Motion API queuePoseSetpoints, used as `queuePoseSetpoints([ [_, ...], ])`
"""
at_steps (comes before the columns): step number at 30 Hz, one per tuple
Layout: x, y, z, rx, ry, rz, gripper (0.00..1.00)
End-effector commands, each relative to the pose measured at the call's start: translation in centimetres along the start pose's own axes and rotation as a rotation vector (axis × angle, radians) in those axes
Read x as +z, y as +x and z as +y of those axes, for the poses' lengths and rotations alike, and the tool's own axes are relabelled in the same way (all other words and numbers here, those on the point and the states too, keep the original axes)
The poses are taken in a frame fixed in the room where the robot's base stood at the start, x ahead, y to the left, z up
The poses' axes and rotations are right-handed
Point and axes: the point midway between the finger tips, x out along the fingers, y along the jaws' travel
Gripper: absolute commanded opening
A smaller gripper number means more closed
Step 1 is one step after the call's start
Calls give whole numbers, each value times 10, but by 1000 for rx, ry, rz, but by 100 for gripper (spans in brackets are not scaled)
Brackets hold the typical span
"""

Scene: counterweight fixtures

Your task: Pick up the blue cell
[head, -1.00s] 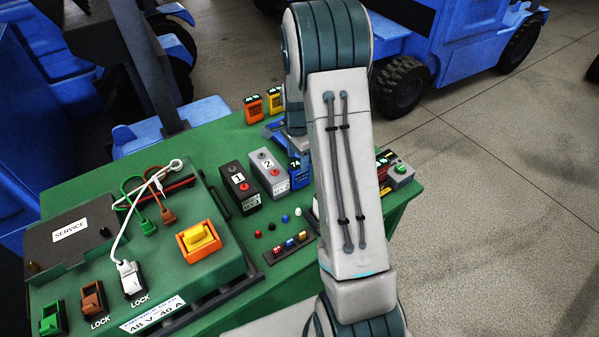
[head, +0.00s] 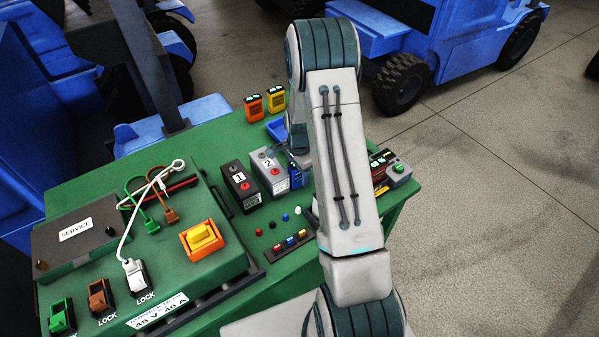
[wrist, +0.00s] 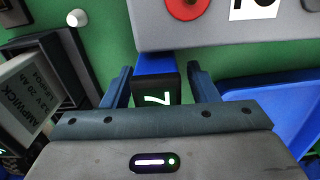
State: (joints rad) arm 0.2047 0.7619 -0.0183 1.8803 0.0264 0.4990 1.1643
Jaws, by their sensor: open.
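The blue cell (wrist: 157,63) stands beside the grey box marked 2 in the wrist view, its dark top showing a lit digit. My gripper (wrist: 159,78) is open, with one finger on each side of the cell; I cannot tell whether either finger touches it. In the head view the blue cell (head: 297,178) shows only in part beside the grey box (head: 267,173), below my wrist.
A black box marked 1 (head: 240,187) stands left of the grey box. A blue tray (wrist: 270,110) lies close to my right finger in the wrist view. Orange (head: 254,108) and yellow (head: 276,101) cells stand at the back. A charger (head: 396,172) sits at the right edge.

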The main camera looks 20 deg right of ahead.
Motion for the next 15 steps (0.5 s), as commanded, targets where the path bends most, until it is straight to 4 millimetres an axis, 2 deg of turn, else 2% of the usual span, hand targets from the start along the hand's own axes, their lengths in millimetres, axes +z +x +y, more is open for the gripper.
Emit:
queuePoseSetpoints([
  [1,0,0,0,0,0,0,54],
  [6,0,0,0,0,0,0,6],
  [7,0,0,0,0,0,0,0],
  [15,0,-1,0,-1,0,0,0],
])
